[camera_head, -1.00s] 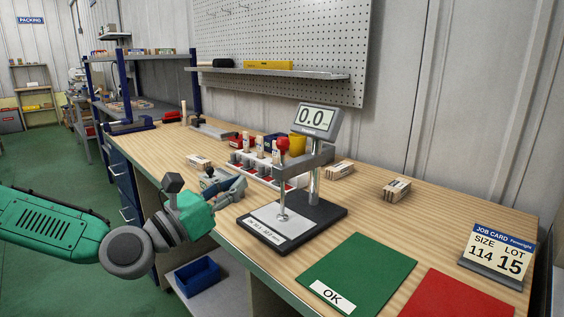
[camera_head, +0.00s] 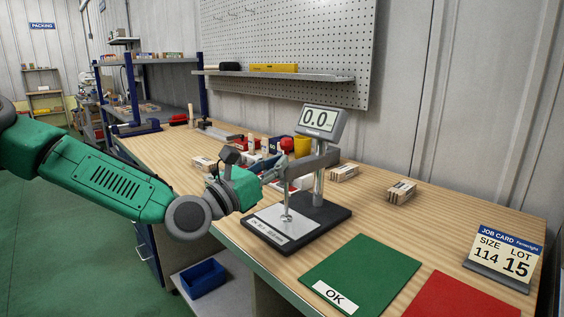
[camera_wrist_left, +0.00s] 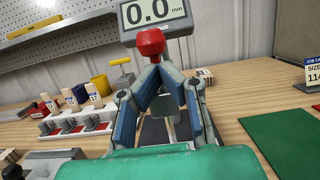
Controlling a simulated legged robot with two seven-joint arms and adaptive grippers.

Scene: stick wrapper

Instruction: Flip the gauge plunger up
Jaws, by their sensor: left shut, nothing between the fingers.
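The gauge (camera_head: 312,160) stands on a dark base on the bench, its display (camera_head: 319,120) reading 0.0. The plunger's red knob (camera_head: 287,144) is at the top of its rod, and the rod's lower end (camera_head: 287,216) is down at the light plate. My left gripper (camera_head: 281,167) is shut and empty at the gauge, just below the red knob. In the left wrist view, the closed fingertips (camera_wrist_left: 157,74) sit right under the red knob (camera_wrist_left: 150,42); I cannot tell if they touch it. The fingers hide part of the rod. My right gripper is not in view.
A green OK mat (camera_head: 361,271) and a red mat (camera_head: 463,296) lie at the front right, near the job card (camera_head: 504,256). Stacked wooden blocks (camera_head: 401,191) lie behind. A rack of sticks (camera_wrist_left: 78,125) stands left of the gripper.

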